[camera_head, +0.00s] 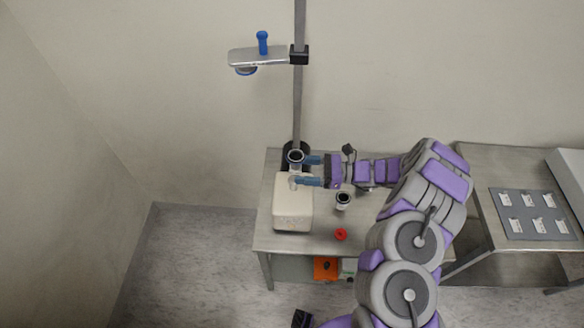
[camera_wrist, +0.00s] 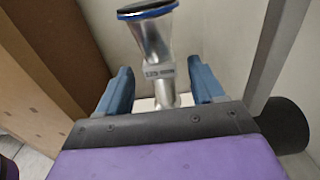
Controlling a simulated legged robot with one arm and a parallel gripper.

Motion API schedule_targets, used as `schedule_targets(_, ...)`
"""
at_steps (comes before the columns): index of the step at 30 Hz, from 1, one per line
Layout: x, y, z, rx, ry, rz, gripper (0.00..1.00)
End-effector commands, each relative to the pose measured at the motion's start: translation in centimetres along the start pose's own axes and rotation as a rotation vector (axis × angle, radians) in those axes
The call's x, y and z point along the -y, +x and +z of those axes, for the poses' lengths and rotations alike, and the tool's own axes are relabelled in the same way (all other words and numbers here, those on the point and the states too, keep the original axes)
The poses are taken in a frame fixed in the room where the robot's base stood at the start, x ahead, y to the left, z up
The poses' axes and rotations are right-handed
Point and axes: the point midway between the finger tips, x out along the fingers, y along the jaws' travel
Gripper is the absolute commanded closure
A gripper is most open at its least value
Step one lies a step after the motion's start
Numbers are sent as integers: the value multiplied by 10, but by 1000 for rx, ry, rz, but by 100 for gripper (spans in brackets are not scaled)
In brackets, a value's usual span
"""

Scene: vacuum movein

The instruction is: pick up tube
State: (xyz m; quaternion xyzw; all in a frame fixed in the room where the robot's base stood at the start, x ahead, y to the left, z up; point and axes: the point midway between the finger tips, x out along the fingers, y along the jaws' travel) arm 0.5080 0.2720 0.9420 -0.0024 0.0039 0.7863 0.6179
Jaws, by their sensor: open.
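The tube is a metallic piece with a wide blue-rimmed, dark top. In the head view the tube (camera_head: 295,157) stands upright at the back of a beige box (camera_head: 292,210). In the wrist view the tube (camera_wrist: 154,42) flares at the top and narrows to a stem. My gripper (camera_head: 307,171) reaches in from the right with its blue fingers around the tube. In the wrist view my gripper (camera_wrist: 160,66) is open, with one finger on each side of the stem and visible gaps to both. The stem's lower end is hidden behind the gripper body.
A metal table (camera_head: 270,243) carries the box, a small dark-topped cup (camera_head: 343,198) and a red object (camera_head: 341,234). A vertical pole (camera_head: 298,105) rises behind the tube, with a bracket (camera_head: 258,56) above. A second table (camera_head: 470,160) is at right.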

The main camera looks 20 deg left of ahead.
Motion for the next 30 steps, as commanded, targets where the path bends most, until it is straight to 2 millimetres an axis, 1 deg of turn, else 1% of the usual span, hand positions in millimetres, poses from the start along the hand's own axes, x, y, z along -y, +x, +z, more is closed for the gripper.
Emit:
schedule_targets(5,-1,2,1,6,-2,-2,33)
schedule_targets(8,0,8,0,7,-2,-1,33)
schedule_targets(15,4,48,-4,-1,-1,0,33)
schedule_targets(18,5,59,-4,-2,0,-1,33)
schedule_targets(25,4,56,-1,2,-1,-3,34)
schedule_targets(30,3,52,0,6,-2,-2,50)
